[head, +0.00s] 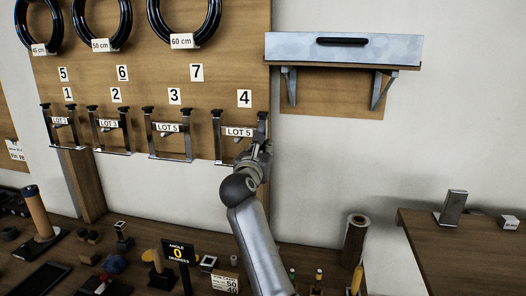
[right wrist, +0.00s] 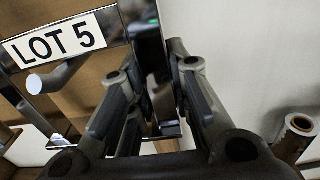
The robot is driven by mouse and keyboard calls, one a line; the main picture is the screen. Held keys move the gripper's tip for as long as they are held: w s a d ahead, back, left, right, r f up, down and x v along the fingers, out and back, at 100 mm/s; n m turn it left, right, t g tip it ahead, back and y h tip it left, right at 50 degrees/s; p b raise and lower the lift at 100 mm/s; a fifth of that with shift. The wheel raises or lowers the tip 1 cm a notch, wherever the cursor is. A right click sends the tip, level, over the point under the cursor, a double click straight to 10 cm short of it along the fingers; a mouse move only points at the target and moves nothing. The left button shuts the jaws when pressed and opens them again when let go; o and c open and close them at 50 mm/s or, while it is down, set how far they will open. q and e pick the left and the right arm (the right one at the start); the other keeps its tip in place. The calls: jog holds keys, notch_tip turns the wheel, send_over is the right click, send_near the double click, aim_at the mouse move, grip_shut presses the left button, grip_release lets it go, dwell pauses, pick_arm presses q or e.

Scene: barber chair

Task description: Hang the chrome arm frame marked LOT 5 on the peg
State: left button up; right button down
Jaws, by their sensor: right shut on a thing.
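A chrome arm frame (head: 218,147) with a white LOT 5 tag is at the board under number 4. My right gripper (head: 262,146) is shut on the frame's right side bar. In the right wrist view the bar (right wrist: 150,45) runs between the fingers (right wrist: 148,95), and the LOT 5 tag (right wrist: 58,40) is large at upper left. A grey peg (right wrist: 52,78) with a round end shows just below that tag, within the frame's outline. Whether the frame bears on the peg cannot be told. My left gripper is not in view.
Similar frames (head: 188,147) hang to the left under numbers 1 to 3; the one under 3 also seems tagged LOT 5. Black rings (head: 187,22) hang above. A wall shelf (head: 342,67) holds a grey box at right. The bench below is crowded, with a paper roll (head: 354,240).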

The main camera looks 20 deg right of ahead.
jog(key=shift+r, duration=0.1)
jog(key=c, duration=1.3)
grip_release()
jog(key=shift+s, duration=0.1)
jog(key=shift+o, duration=0.2)
jog(key=shift+f, duration=0.2)
jog(key=v, duration=0.8)
